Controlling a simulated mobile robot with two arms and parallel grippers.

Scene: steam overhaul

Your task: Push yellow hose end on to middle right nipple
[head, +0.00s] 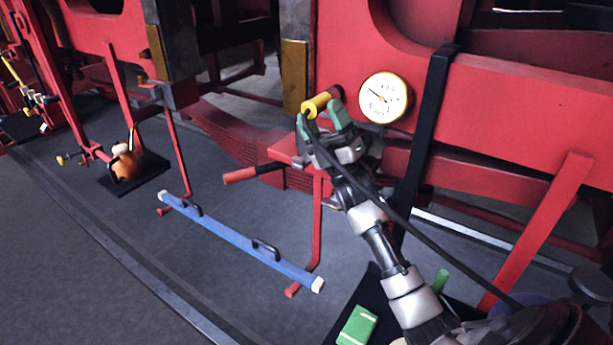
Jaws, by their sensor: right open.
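The yellow hose end (319,103) is at the red frame, left of the round gauge. Its far end meets a short red stub (337,92), which may be the nipple; I cannot tell how far on it sits. A black hose (420,235) runs from near the hose end down to the lower right, passing in front of my right arm. My right gripper (325,119) is open, its two green fingertips apart just below and beside the yellow hose end. Whether a fingertip touches it is unclear. My left gripper is not in view.
A white-faced gauge (384,97) is on the red frame (500,120). A red-handled bar (253,173) sticks out left below the gripper. An orange pot (126,165) and a green box (357,326) lie lower down.

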